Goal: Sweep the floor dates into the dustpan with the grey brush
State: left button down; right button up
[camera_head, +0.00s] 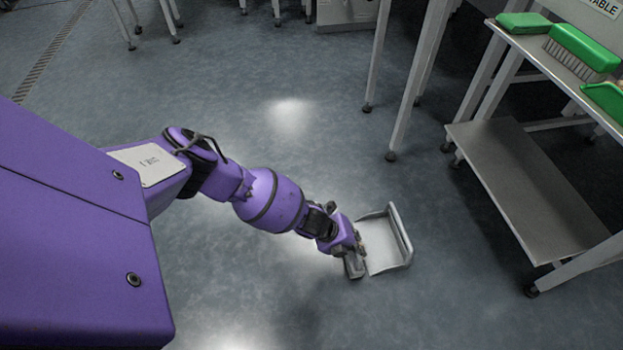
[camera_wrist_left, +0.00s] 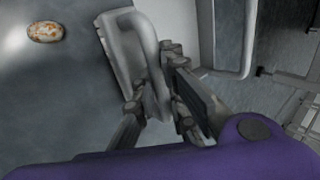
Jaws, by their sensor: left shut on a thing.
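My left gripper (camera_head: 348,248) is low over the floor at the left side of the light grey dustpan (camera_head: 388,245). It is shut on the grey brush (camera_wrist_left: 122,50), whose looped handle runs between the fingers in the left wrist view. In the head view only a small part of the brush (camera_head: 354,267) shows beneath the gripper. One brown, mottled date (camera_wrist_left: 45,32) lies on the floor at the upper left of the wrist view, apart from the brush. The dustpan also shows in the wrist view (camera_wrist_left: 226,72), right of the brush. I see no date in the head view. My right gripper is out of view.
A steel table (camera_head: 512,38) with a lower shelf (camera_head: 530,190) stands at the right. A green brush (camera_head: 583,48), a green block (camera_head: 523,24) and a green scoop-like item (camera_head: 606,98) lie on top. White table legs (camera_head: 415,85) stand behind. The middle floor is open.

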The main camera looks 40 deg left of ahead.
pick_arm(q)
jog(key=shift+w+d+r+b, duration=0.15)
jog(key=shift+w+d+b, duration=0.2)
jog(key=shift+w, duration=0.2)
jog(key=shift+w+d+r+b, duration=0.15)
jog(key=shift+w+d+b, duration=0.05)
jog(key=shift+w+d, duration=1.6)
jog(key=shift+w, duration=0.4)
notch_tip(320, 180, up, 7)
jog(key=s+a+p, duration=0.1)
jog(key=p, duration=0.5)
jog(key=shift+s+a+r+p, duration=0.15)
jog(key=shift+s+a+p, duration=0.05)
jog(key=shift+s+p, duration=0.2)
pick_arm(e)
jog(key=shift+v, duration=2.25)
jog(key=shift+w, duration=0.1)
